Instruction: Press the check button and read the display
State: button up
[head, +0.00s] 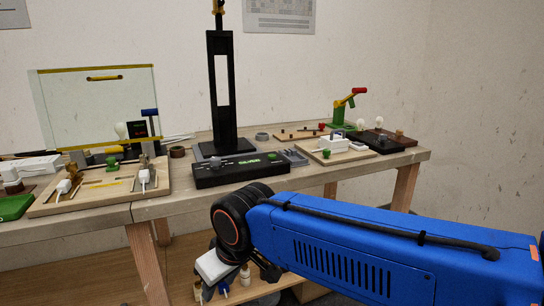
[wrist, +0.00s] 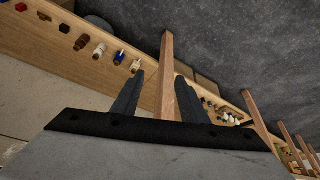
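A black box (head: 241,170) stands at the front middle of the bench in the head view. Lit green characters show on its display (head: 249,162), too small to read. The box does not show in the wrist view.
A wooden board (head: 100,197) with sockets and a glass panel (head: 98,105) stand at left. A tall black stand (head: 221,95) rises behind the box. Boards with bulbs (head: 362,123) lie at right. A lower shelf (head: 185,270) and bench legs (head: 148,262) are near my gripper.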

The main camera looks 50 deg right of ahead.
grip_shut()
dwell(1.5)
